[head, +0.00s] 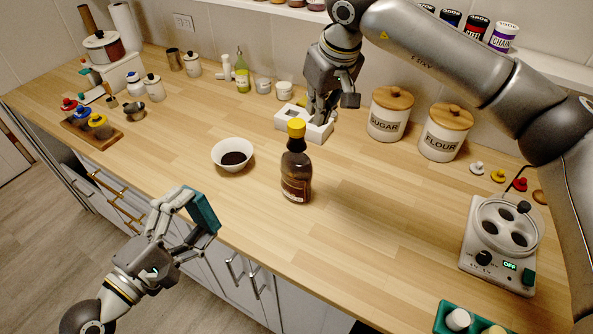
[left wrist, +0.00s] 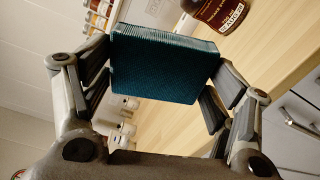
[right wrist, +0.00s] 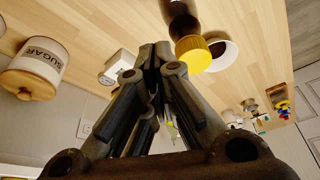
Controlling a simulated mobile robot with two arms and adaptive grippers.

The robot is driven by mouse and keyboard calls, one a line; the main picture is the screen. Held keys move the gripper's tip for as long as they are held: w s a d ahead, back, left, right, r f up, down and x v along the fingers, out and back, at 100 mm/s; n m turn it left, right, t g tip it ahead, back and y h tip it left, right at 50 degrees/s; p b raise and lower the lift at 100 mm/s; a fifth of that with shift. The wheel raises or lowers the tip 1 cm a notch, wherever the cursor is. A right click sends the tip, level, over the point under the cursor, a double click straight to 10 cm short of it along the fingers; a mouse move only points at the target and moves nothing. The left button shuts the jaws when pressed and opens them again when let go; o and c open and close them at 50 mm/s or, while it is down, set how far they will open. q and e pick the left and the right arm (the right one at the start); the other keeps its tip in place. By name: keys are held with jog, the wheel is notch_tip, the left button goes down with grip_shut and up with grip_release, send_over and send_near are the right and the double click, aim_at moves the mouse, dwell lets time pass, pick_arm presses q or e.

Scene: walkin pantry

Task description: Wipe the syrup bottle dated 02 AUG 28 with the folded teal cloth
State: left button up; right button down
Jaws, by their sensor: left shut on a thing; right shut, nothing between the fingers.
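The dark brown syrup bottle (head: 296,173) with a yellow cap stands upright on the wooden counter. The cloth fills the space between the fingers in the left wrist view (left wrist: 160,65). My right gripper (head: 322,112) is shut and empty, just behind the bottle, above a white block. The bottle's yellow cap shows in the right wrist view (right wrist: 193,55).
A white bowl (head: 219,152) with dark contents stands left of the bottle. The white block (head: 287,124) sits behind it. Sugar (head: 386,123) and flour (head: 439,142) canisters stand right. A warmer (head: 472,240) is at far right. The counter in front-right of the bottle is clear.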

pick_arm(q)
jog(key=shift+f+b, duration=2.35)
dwell(0.7)
jog(key=shift+w, duration=0.1)
dwell(0.5)
jog(key=shift+w+d+f, duration=0.2)
jog(key=shift+w+d, duration=0.05)
jog(key=shift+d, duration=0.05)
send_near(299, 176)
jog(key=w+a, duration=0.1)
jog(key=a, duration=0.3)
jog(key=shift+x, duration=2.85)
jog(key=shift+d+x, duration=0.2)
jog(key=shift+x, duration=0.8)
jog(key=shift+s+f, duration=0.1)
jog(key=shift+s, duration=0.1)
jog(key=shift+s+d, duration=0.45)
jog(key=shift+d, duration=0.35)
jog(key=shift+s+d, duration=0.5)
jog(key=shift+d, duration=0.25)
jog(key=shift+a, duration=0.1)
